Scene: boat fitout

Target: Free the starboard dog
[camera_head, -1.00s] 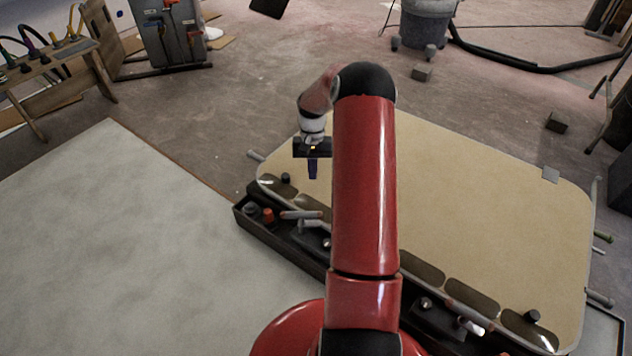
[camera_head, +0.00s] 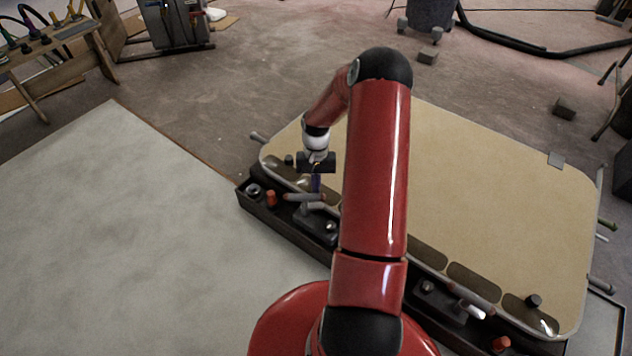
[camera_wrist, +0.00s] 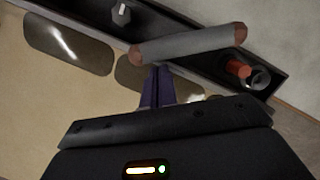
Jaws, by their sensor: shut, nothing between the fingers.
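A hatch panel (camera_head: 480,190) with a tan face and rounded corners lies with a dark sill (camera_head: 285,222) along its near edge. A grey bar handle (camera_head: 304,197), seemingly a dog, is at the sill's left part. It shows large in the wrist view (camera_wrist: 188,45), with reddish-brown ends. A second similar handle (camera_head: 470,311) is at the right end. Which one is starboard I cannot tell. My gripper (camera_head: 316,188) is shut and empty, its purple fingers (camera_wrist: 157,88) pointing at the left handle's middle. The tips are at or very near the bar; contact is unclear.
An orange plug (camera_head: 271,198) and a grey ring (camera_head: 255,191) sit left of the handle, with a small black knob (camera_head: 289,160) behind. A pale flat surface (camera_head: 150,240) lies clear at the left. A wooden bench (camera_head: 60,55) stands at the back left.

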